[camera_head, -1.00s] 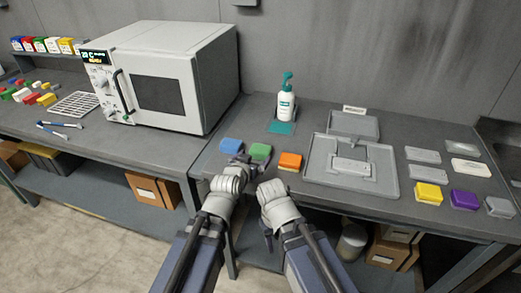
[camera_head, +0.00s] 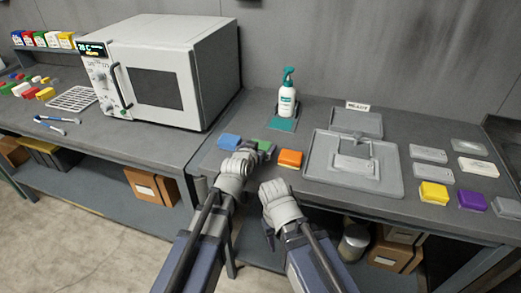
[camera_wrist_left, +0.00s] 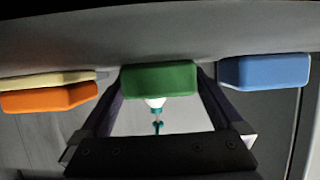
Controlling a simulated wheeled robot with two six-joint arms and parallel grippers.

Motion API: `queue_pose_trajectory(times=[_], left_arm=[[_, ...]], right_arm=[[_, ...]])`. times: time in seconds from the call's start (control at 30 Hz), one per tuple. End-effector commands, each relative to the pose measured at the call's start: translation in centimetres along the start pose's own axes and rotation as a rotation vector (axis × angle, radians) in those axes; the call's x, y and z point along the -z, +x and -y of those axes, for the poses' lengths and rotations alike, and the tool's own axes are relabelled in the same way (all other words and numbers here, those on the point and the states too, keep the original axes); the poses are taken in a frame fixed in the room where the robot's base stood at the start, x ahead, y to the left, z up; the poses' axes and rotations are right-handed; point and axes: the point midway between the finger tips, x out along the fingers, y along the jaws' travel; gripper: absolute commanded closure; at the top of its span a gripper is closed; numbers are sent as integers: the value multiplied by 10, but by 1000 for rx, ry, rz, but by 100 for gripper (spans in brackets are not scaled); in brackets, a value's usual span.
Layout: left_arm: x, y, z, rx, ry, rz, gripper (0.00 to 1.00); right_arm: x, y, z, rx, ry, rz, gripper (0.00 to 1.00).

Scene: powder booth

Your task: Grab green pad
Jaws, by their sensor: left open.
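The green pad (camera_head: 265,147) lies on the right-hand bench between the blue pad (camera_head: 229,141) and the orange pad (camera_head: 290,158). In the head view my left gripper (camera_head: 253,152) is right at the green pad and hides part of it. In the left wrist view the green pad (camera_wrist_left: 158,79) shows between the two spread fingers of my left gripper (camera_wrist_left: 161,88), which is open; I cannot tell whether they touch it. My right gripper (camera_head: 268,235) hangs low in front of the bench edge; its fingers are too unclear to judge.
A grey tray with a raised fixture (camera_head: 390,183) stands right of the orange pad. A white oven (camera_head: 170,75) is at the left. Yellow (camera_head: 433,194) and purple (camera_head: 471,201) pads lie at right.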

Motion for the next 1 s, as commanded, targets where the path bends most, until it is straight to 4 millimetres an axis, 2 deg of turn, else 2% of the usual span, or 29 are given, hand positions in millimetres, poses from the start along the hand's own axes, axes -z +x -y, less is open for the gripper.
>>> queue_pose_trajectory(times=[0.07, 0.63, 1.0], left_arm=[[0, -1, 0, 0, 0, 0, 1], [0, -1, 0, 0, 0, 0, 64], [5, -3, 0, 0, 0, 0, 64]], right_arm=[[0, 0, 0, 0, 0, 0, 50], [0, 0, 0, 0, 0, 0, 50], [0, -5, 0, 0, 0, 0, 50]])
